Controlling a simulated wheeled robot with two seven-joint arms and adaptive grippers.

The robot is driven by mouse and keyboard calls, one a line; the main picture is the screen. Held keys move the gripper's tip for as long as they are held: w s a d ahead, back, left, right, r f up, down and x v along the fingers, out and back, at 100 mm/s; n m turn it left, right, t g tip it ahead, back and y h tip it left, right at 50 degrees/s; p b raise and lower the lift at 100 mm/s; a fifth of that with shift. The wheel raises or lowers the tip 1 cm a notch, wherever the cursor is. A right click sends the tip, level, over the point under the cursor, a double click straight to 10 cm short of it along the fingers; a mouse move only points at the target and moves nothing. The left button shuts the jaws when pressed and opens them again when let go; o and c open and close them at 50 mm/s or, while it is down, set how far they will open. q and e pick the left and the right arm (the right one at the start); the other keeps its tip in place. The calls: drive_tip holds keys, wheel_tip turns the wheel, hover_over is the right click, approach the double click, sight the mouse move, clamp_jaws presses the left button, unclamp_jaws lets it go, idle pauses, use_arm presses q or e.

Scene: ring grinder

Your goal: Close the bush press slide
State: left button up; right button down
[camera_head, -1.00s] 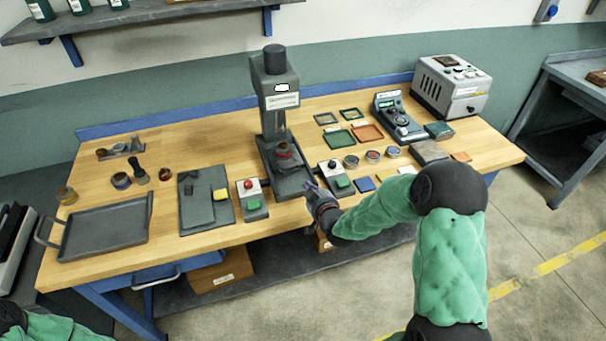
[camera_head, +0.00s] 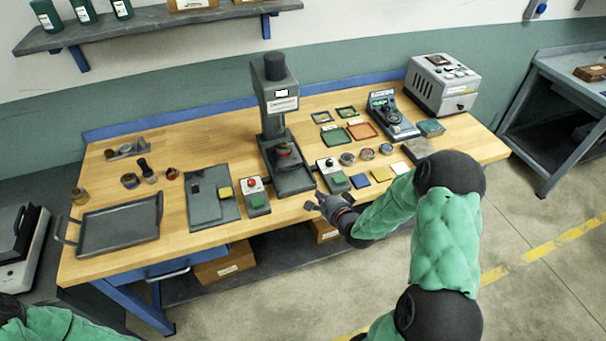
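The bush press (camera_head: 277,98) is a tall grey column with a dark cap, at the back middle of the bench. Its dark slide (camera_head: 294,182) lies low at its base and reaches toward the bench's front. A small reddish round part (camera_head: 283,151) sits at the press base under the head. My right gripper (camera_head: 314,201) is just right of and in front of the slide's front end, over the bench edge. Its fingers look apart, with nothing seen between them. My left gripper is out of view; only a bit of my green left sleeve shows at bottom left.
A grey tray (camera_head: 118,232) lies at left. Coloured tiles and round tins lie at right.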

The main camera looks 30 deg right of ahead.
sight(300, 166)
drive_tip(key=b+x, duration=0.1)
drive_tip(key=x, duration=0.9)
drive_tip(key=shift+f+b, duration=0.1)
drive_tip(key=shift+b, duration=0.25)
drive_tip(key=shift+w+d+r, duration=0.1)
drive_tip(key=shift+w+r, duration=0.05)
drive_tip(key=shift+w, duration=0.45)
drive_tip(key=shift+w+d+r, duration=0.1)
drive_tip(key=shift+w+r, duration=0.1)
drive_tip(key=shift+w, duration=0.4)
drive_tip(key=shift+w+d+r, duration=0.1)
drive_tip(key=shift+w+r, duration=0.05)
drive_tip(key=shift+w, duration=0.6)
drive_tip(key=w+b, duration=0.1)
drive_tip(key=w, duration=0.1)
drive_tip(key=w+d+b, duration=0.1)
drive_tip(key=w+b, duration=0.1)
drive_tip(key=w, duration=0.1)
drive_tip(key=shift+f, duration=0.2)
drive_tip(key=shift+d+r, duration=0.1)
drive_tip(key=shift+r, duration=0.2)
drive_tip(key=shift+s+r, duration=0.1)
drive_tip(key=shift+r, duration=0.05)
drive_tip(key=v, duration=1.1)
drive_tip(key=shift+s+f, duration=0.25)
drive_tip(key=shift+s, duration=0.3)
